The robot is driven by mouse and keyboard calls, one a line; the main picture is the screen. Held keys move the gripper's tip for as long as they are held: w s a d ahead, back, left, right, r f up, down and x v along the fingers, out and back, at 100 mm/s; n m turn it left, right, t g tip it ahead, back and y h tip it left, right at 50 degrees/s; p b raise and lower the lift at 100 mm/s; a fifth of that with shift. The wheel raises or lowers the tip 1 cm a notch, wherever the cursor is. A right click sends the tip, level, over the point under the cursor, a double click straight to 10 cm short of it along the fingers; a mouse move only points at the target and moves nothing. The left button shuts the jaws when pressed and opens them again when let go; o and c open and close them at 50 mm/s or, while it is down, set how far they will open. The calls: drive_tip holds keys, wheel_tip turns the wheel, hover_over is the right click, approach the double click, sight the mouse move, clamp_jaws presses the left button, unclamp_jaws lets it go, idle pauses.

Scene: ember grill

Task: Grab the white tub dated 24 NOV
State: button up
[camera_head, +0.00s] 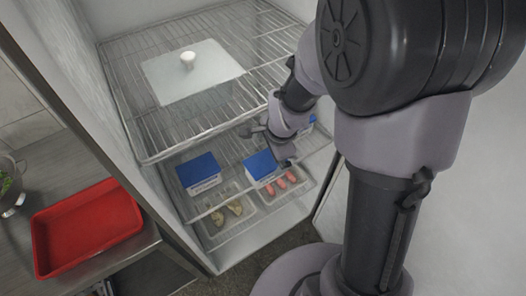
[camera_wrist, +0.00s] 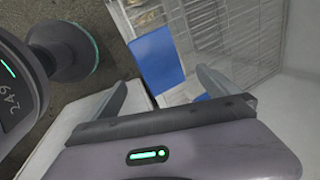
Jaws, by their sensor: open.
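White tubs with blue lids stand on the lower rack of the open fridge. One is at left (camera_head: 198,174), one is in the middle (camera_head: 261,165), and part of another blue lid (camera_head: 312,119) shows behind my arm at right. Their labels are too small to read, so I cannot tell which is dated 24 NOV. My gripper (camera_head: 286,153) is close beside the middle tub, partly hidden by my arm. In the wrist view my gripper (camera_wrist: 161,78) is open, with a blue-lidded tub (camera_wrist: 157,62) ahead between the fingers. I cannot see contact.
An upper wire rack (camera_head: 150,126) holds a pale lid with a knob (camera_head: 192,72). A red tray (camera_head: 86,226) lies on the counter at left.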

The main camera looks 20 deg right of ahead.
sight(267, 163)
drive_tip(key=x, duration=0.2)
drive_tip(key=b+x, duration=0.1)
drive_tip(key=x, duration=0.1)
drive_tip(key=s+b+x, duration=0.1)
drive_tip(key=shift+w+f, duration=0.15)
drive_tip(key=shift+f, duration=0.35)
drive_tip(key=b+x, duration=0.3)
drive_tip(key=x, duration=0.2)
drive_tip(key=shift+a+f, duration=0.1)
drive_tip(key=shift+a, duration=0.05)
drive_tip(key=shift+w+f, duration=0.15)
drive_tip(key=shift+w, duration=0.05)
drive_tip(key=shift+c, duration=0.7)
drive_tip(key=c, duration=1.9)
